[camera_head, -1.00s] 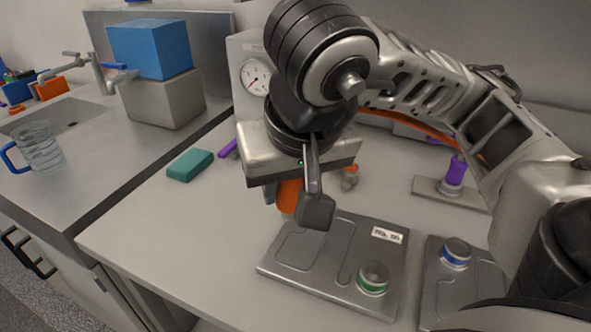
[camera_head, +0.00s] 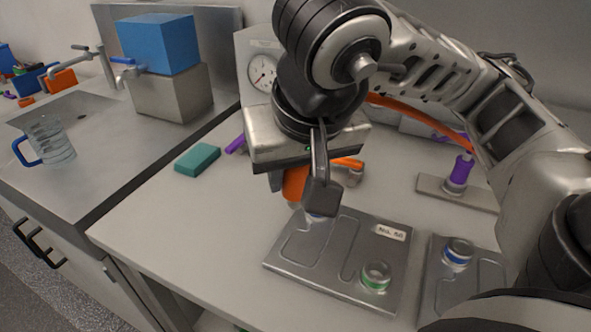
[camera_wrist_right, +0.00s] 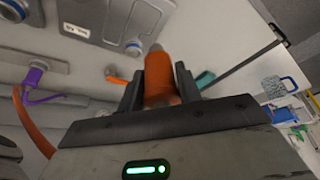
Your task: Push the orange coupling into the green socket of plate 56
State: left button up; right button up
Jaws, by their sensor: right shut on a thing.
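My right gripper (camera_head: 306,190) is shut on the orange coupling (camera_head: 294,183) and holds it above the far left part of the grey plate (camera_head: 318,283). In the right wrist view the orange coupling (camera_wrist_right: 160,78) sits between the two dark fingers, with a grey end sticking out past them. The nearer finger hides part of it in the head view. The green socket (camera_head: 376,276) stands on the plate's near right part, apart from the coupling. The plate's label (camera_head: 391,232) is too blurred to read surely. My left gripper is not in view.
A second plate with a blue-ringed socket (camera_head: 458,251) lies to the right. A purple coupling (camera_head: 461,170) stands on a small base behind it. A small fitting with an orange handle (camera_head: 348,163) is behind the gripper. A teal block (camera_head: 198,158) lies left; the table's front left is clear.

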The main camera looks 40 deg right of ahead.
jog(key=shift+r+p, duration=1.1)
jog(key=shift+r, duration=0.45)
jog(key=shift+f, duration=0.1)
